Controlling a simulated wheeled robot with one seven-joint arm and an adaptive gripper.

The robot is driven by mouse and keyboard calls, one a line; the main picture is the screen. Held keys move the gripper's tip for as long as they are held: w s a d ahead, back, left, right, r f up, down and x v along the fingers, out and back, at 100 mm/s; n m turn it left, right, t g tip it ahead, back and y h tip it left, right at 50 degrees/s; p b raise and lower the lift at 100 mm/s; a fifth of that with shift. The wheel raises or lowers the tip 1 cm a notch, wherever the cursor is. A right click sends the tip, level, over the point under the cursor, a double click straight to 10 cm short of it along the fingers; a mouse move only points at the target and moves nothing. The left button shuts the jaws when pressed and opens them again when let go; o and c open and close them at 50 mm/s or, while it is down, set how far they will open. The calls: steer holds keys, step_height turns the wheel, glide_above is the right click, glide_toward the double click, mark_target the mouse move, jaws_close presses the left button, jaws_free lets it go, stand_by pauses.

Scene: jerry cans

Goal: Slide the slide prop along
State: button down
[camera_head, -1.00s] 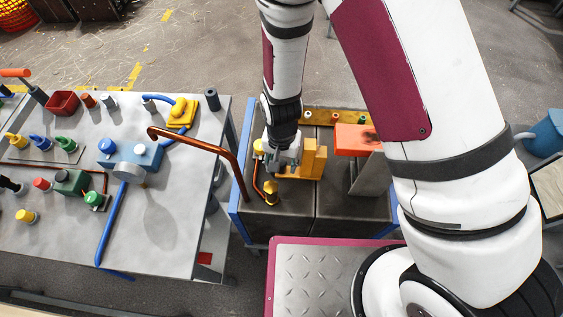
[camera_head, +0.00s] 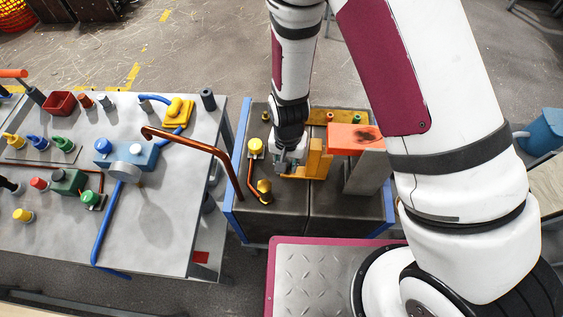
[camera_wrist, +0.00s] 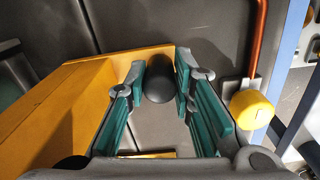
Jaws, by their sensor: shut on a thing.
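The slide prop appears to be the orange-yellow angled block (camera_head: 316,158) on the dark bench top; it also fills the left of the wrist view (camera_wrist: 62,108). A black rounded handle (camera_wrist: 159,82) sits beside it. My gripper (camera_head: 289,163) reaches down at the block's left side. In the wrist view its teal-padded fingers (camera_wrist: 160,90) stand on both sides of the handle, and it is shut on it. Where the handle joins the block is hidden.
A block with a red-orange top (camera_head: 355,138) stands close to the right of the slide prop. A copper pipe (camera_head: 252,175) and yellow knobs (camera_head: 255,147) are to the left. A grey table (camera_head: 160,215) with valves lies further left.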

steer(key=shift+d, duration=0.3)
steer(key=shift+a, duration=0.15)
steer(key=c, duration=1.4)
jaws_free()
steer(key=shift+o, duration=0.2)
steer(key=shift+r, duration=0.15)
step_height(320, 180, up, 12)
